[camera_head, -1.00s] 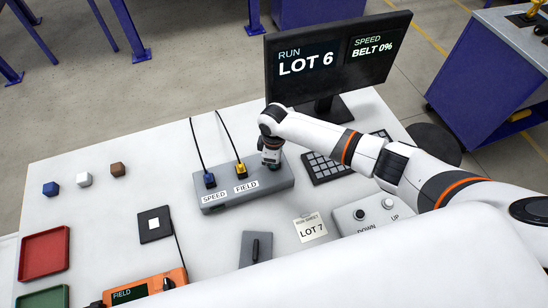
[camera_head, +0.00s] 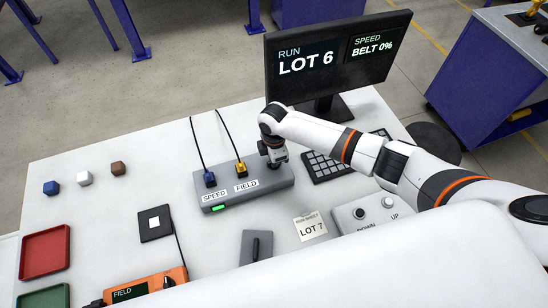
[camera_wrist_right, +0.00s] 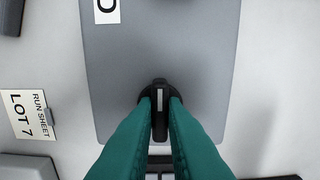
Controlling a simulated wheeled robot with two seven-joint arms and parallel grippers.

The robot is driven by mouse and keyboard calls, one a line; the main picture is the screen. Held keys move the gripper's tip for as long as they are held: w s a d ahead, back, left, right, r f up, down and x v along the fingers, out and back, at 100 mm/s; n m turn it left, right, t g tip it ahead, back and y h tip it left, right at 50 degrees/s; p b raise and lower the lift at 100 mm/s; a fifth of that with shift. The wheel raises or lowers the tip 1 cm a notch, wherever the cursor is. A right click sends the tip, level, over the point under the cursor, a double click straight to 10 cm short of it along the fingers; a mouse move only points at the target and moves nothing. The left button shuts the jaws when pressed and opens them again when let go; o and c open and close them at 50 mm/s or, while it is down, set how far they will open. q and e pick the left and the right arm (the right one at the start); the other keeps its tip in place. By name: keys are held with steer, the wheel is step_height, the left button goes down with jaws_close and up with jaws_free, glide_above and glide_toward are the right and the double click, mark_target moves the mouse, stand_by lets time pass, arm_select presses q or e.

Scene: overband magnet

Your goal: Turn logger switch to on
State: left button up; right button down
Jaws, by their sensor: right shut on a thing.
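The logger is a grey box (camera_head: 225,198) on the white table, with plugs labelled SPEED and FIELD. A green light (camera_head: 218,208) is lit on its front face. The logger switch is a black knob with a pale line (camera_wrist_right: 160,97) in the right wrist view, on the grey top (camera_wrist_right: 200,50). My right gripper (camera_wrist_right: 161,105) is shut on the knob, with its teal fingers on either side; the pale line runs along the picture's vertical. In the head view the right gripper (camera_head: 274,160) hides the knob at the box's right end. My left gripper is not in view.
The monitor (camera_head: 338,58) behind reads RUN LOT 6, BELT 0%. A keypad (camera_head: 326,166) is right of the box. The run sheet (camera_head: 309,228) reads LOT 7. A blue plug (camera_head: 209,180) and a yellow plug (camera_head: 241,170) have cables running back.

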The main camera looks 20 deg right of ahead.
stand_by(0.3)
steer(key=c, duration=1.5)
jaws_free()
step_height(320, 180, up, 12)
steer(key=shift+r+b, duration=0.1)
steer(key=shift+b, duration=0.85)
